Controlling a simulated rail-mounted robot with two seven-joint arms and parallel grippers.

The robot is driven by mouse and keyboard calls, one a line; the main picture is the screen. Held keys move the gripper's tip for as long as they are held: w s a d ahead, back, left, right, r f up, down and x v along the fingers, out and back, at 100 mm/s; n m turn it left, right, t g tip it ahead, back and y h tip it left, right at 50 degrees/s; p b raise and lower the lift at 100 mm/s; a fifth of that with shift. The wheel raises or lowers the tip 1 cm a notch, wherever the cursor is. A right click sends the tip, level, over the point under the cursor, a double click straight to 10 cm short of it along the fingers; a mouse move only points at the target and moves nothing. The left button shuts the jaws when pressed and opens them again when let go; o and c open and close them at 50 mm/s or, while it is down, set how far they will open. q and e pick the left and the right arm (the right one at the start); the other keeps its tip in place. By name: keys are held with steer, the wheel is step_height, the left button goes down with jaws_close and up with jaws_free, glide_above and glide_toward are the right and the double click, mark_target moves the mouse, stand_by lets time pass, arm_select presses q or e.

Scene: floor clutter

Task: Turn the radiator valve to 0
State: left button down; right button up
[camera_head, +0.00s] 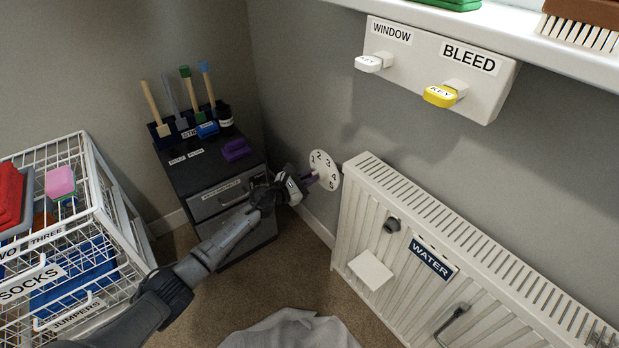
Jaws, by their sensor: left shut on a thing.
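The radiator valve has a round white dial (325,165) with black numerals, on the wall at the left end of the white radiator (385,215). My left gripper (309,179) reaches in from the lower left and is shut on the valve's knob at the front of the dial. A small purple part shows at its fingertips. The gripper hides part of the dial, and I cannot tell which number the knob points to. My right gripper is not in view.
A dark drawer cabinet (225,201) with tools and a purple block (236,149) stands behind my left arm. Wire baskets (92,205) stand at left. Grey cloth (290,330) lies on the floor. A key panel (440,62) hangs below the shelf.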

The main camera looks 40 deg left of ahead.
arm_select(q)
steer(key=shift+n, duration=0.3)
steer(key=n+p, duration=0.1)
steer(key=n, duration=0.2)
steer(key=shift+a+r+n, duration=0.1)
steer(key=shift+r+n, duration=0.05)
steer(key=shift+n, duration=0.25)
steer(key=n+p, duration=0.2)
steer(key=n, duration=0.1)
steer(key=shift+n, duration=0.4)
steer(key=shift+a+f+n+p, duration=0.15)
steer(key=shift+n+p, duration=1.2)
steer(key=shift+n, duration=2.25)
steer(key=shift+f+n+p, duration=0.15)
steer(key=shift+n+p, duration=1.25)
steer(key=shift+n, duration=2.2)
steer(key=shift+a+f+n+p, duration=0.15)
steer(key=shift+n+p, duration=1.2)
steer(key=shift+n, duration=2.25)
steer(key=shift+d, duration=0.1)
